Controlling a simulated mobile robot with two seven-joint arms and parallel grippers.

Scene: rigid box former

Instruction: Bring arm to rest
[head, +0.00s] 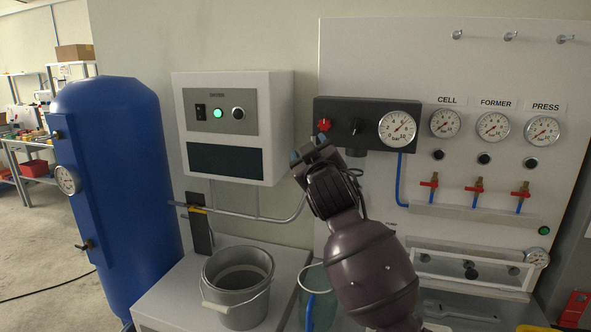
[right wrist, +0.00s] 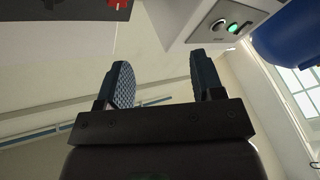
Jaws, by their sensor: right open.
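My right arm reaches up from the bottom of the head view. Its gripper (head: 312,155) is in front of the wall, between the white control box (head: 222,125) and the black regulator block (head: 345,108) with its red knob. In the right wrist view the two dark fingers of the right gripper (right wrist: 163,84) stand apart with nothing between them. The gripper looks clear of the box and the regulator, though the exact gap is hard to tell. My left gripper is not in view.
A blue tank (head: 115,190) stands at left. A grey bucket (head: 237,290) sits on the white bench below the control box. The gauge panel (head: 455,70) has several gauges and red valves (head: 477,185). A grey pipe (head: 250,217) runs along the wall below the box.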

